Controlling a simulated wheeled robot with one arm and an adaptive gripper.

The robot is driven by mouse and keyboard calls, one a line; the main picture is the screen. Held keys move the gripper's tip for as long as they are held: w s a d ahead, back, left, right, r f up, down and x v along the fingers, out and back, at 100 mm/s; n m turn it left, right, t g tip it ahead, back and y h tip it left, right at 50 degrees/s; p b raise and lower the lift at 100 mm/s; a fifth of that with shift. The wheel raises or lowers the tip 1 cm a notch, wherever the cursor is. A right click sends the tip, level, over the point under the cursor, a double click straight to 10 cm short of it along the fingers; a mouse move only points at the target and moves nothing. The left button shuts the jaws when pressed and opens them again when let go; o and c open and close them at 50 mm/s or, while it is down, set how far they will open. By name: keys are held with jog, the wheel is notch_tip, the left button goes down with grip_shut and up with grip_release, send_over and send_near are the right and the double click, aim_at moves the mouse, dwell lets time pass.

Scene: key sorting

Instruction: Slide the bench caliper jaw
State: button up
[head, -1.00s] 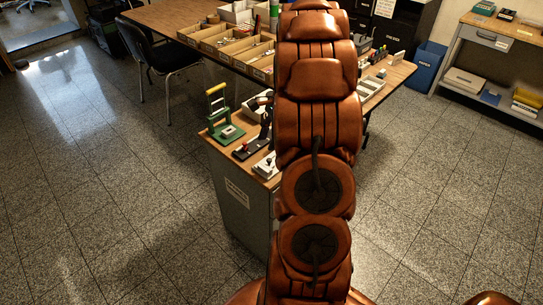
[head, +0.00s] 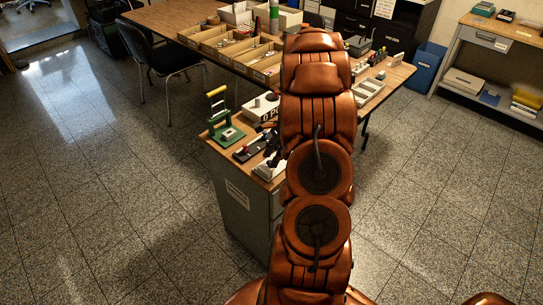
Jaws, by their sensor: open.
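I cannot clearly pick out the bench caliper. A low dark device (head: 247,149) with a lighter top lies on the cabinet's near end, and a pale device (head: 265,172) lies to its right, partly covered. My gripper (head: 274,148) shows only as a small dark shape at the left edge of my brown arm, low over these devices. It looks empty, but its fingertips are too small and hidden to see well. I cannot tell whether it touches anything. My arm hides the bench top to its right.
A green press (head: 221,116) with a yellow handle stands left of the devices. A white labelled box (head: 260,108) is behind them. The wooden tray (head: 228,42) with compartments sits further back. A black chair (head: 163,55) stands left. The floor left is clear.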

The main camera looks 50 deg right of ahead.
jog(key=shift+a+f, duration=0.15)
jog(key=shift+f, duration=0.1)
jog(key=shift+c, duration=0.3)
grip_shut()
